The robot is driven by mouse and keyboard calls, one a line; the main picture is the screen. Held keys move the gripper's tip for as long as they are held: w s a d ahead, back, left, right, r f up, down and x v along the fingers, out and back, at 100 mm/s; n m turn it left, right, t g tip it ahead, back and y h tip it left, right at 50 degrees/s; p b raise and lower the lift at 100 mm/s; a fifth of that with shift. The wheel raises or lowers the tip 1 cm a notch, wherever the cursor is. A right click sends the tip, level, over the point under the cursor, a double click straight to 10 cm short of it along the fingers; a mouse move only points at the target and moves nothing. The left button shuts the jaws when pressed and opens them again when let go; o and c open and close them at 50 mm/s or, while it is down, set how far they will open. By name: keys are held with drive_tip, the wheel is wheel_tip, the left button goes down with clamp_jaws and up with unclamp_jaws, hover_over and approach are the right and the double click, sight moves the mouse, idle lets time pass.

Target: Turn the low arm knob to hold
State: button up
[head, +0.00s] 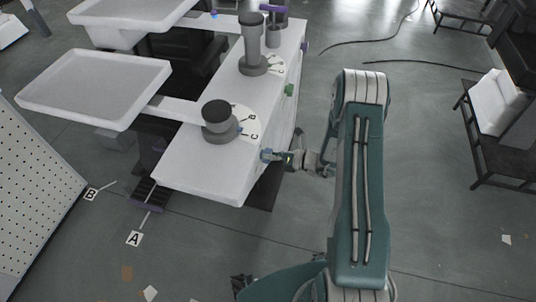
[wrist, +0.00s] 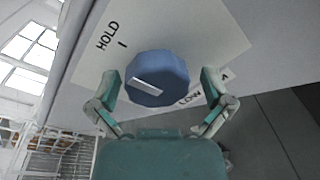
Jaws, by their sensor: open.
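The low arm knob (wrist: 170,68) is a blue, many-sided dial with a white pointer bar (wrist: 147,88), seen in the wrist view. The bar lies on the lower left part of its face. HOLD (wrist: 107,35) is printed with a tick at the upper left of the plate, and a partly hidden LOW label (wrist: 190,98) is at the lower right. My gripper (wrist: 161,82) is open, with one finger on each side of the knob and a visible gap on both sides. In the head view my gripper (head: 270,156) is at the right side of the white cabinet; the knob cannot be made out there.
The white cabinet (head: 190,175) carries two grey column controls (head: 220,125) (head: 252,45) on lettered dials. A green part (head: 289,90) sits on its side farther back. White trays (head: 95,85) extend left. The floor right of my arm is mostly open, with cables farther back.

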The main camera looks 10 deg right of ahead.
drive_tip(key=v, duration=1.2)
drive_tip(key=shift+w, duration=0.1)
drive_tip(key=s+a+r+n+g+h, duration=0.3)
drive_tip(key=s+a+r+n+g, duration=0.15)
drive_tip(key=r+n, duration=0.45)
drive_tip(key=s+a+r+n+g+h, duration=0.25)
drive_tip(key=a+r+n+g, duration=0.2)
drive_tip(key=r+n, duration=0.5)
drive_tip(key=s+r+n+t+h, duration=0.6)
drive_tip(key=s+r+n+h, duration=0.3)
drive_tip(key=s+r+n, duration=0.4)
drive_tip(key=shift+s+a+r+n, duration=0.2)
drive_tip(key=shift+a+n, duration=0.1)
drive_tip(key=shift+n, duration=0.55)
